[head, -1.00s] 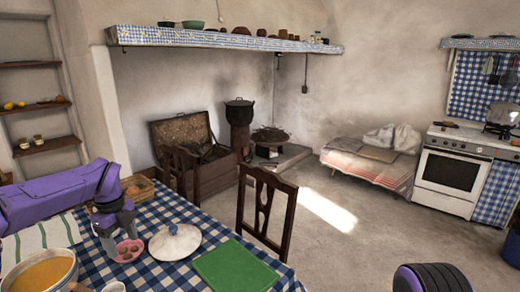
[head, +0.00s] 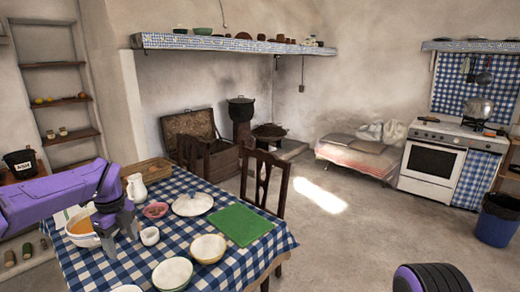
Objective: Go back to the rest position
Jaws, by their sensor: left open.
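My left gripper (head: 119,238) is at the end of the purple arm coming in from the left. It points down and is open, with nothing seen between its fingers. In the picture it overlaps the table with the blue checked cloth (head: 215,275), between the orange-filled bowl (head: 83,239) and the small white cup (head: 149,236). I cannot tell its exact height above the cloth. My right gripper is out of view; only a purple and black part of my own body shows at the bottom right.
The table holds a green mat (head: 238,225), a white lid (head: 192,204), a pink dish (head: 155,210), a white jug (head: 136,187) and bowls (head: 208,248). A wooden chair (head: 265,180) stands at its far side. Floor (head: 350,235) is clear towards the stove (head: 435,165) and blue bin (head: 498,220).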

